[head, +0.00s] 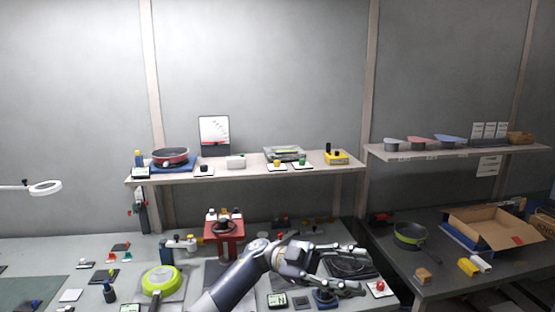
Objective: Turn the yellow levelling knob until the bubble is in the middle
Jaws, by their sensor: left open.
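My left gripper (360,269) reaches over the right part of the grey bench, its two fingers spread apart with nothing seen between them. A dark rounded thing (347,265) shows behind the fingers, partly covered by them. A small blue-based thing (325,298) sits just below the lower finger. I cannot make out a yellow levelling knob or a bubble near the gripper; the gripper and forearm may hide them. A small yellow knob on a white plate (277,163) is on the back shelf, but I cannot tell if it is a levelling knob. My right gripper is not in view.
A red stand (224,238) is left of my forearm. A lime-green pan (161,281) lies farther left. A red button on a white plate (379,288) is right of the gripper. The shelf (240,172) runs behind. An open cardboard box (492,228) is on the right table.

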